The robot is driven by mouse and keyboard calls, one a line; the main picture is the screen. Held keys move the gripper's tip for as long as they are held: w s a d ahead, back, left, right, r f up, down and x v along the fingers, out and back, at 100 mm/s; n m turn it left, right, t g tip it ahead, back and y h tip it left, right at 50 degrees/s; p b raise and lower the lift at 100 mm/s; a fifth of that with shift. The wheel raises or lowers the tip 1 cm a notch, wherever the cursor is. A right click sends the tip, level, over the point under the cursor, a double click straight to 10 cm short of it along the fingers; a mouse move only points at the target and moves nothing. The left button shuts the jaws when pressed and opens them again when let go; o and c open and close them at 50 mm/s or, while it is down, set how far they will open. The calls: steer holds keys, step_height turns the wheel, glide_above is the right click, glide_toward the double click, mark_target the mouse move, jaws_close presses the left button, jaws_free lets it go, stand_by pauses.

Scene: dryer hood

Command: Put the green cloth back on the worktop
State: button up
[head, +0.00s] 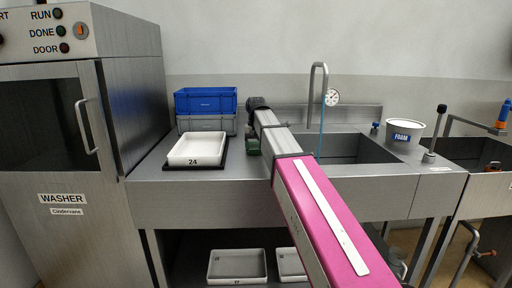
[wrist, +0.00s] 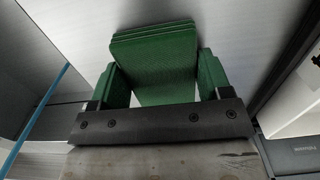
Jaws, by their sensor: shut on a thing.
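The green cloth (wrist: 155,50) is a folded, layered stack in the wrist view. It sits between the two fingers of my gripper (wrist: 158,85), which is shut on it. Green pieces also show at both fingers; I cannot tell whether they are cloth or finger pads. In the head view a small green patch (head: 252,147) shows beside my arm's far end, which hides most of the gripper. The grey metal worktop (head: 235,178) lies below and around it. I cannot tell whether the cloth touches the worktop.
A white tray marked 24 (head: 196,149) on a dark base stands left of my gripper. A blue crate (head: 206,100) on a grey one stands behind it. The sink (head: 350,150), tap (head: 312,95) and blue hose (wrist: 35,120) are to the right in the head view. A FOAM tub (head: 404,133) is beyond.

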mark_target(256, 146)
steer(key=o, duration=1.2)
steer(key=shift+f, duration=0.1)
steer(key=shift+w+r, duration=0.1)
steer(key=shift+r, duration=3.8)
